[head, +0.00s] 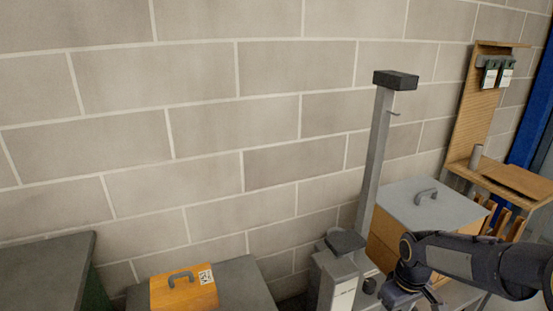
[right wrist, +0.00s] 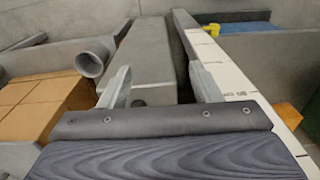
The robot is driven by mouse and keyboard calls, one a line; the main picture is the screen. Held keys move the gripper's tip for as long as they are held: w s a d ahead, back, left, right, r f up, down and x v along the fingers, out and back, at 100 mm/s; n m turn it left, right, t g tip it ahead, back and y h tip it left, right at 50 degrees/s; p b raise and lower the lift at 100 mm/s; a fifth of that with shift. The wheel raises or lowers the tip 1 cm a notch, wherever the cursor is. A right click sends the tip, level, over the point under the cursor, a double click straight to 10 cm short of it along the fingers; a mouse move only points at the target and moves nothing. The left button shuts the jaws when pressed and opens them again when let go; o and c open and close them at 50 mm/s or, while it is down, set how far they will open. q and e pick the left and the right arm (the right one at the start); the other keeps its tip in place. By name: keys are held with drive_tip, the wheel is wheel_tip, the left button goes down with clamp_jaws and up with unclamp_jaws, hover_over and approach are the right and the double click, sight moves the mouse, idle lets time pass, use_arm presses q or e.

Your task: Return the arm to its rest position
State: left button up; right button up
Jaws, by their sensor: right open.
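My right arm (head: 455,258) comes in from the right edge of the head view and is bent downward. Its gripper (head: 395,300) hangs low at the bottom edge, in front of a wooden box with a grey lid, and is partly cut off. In the right wrist view the two fingers of the right gripper (right wrist: 162,88) stand apart with nothing held between them. A long grey block (right wrist: 150,62) lies beyond the fingers; I cannot tell its distance. My left gripper is not in view.
A grey post stand (head: 376,150) rises left of the right gripper. The lidded box (head: 420,205) is behind it. An orange case (head: 184,290) sits on a grey surface (head: 243,285). A wooden stand (head: 473,105) is at right. The block wall fills the back.

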drive_tip(key=s+a+r+m+t+y+p, duration=0.1)
drive_tip(key=s+a+r+m+t+p, duration=0.1)
drive_tip(key=s+r, duration=0.5)
drive_tip(key=s+a+r+m+t+y+p, duration=0.2)
drive_tip(key=s+r, duration=0.5)
drive_tip(key=s, duration=0.6)
drive_tip(key=a+m+t, duration=0.1)
drive_tip(key=a+m, duration=0.1)
drive_tip(key=a, duration=0.1)
drive_tip(key=shift+s+a+y, duration=0.2)
drive_tip(key=shift+s+y, duration=0.1)
drive_tip(key=shift+s, duration=0.1)
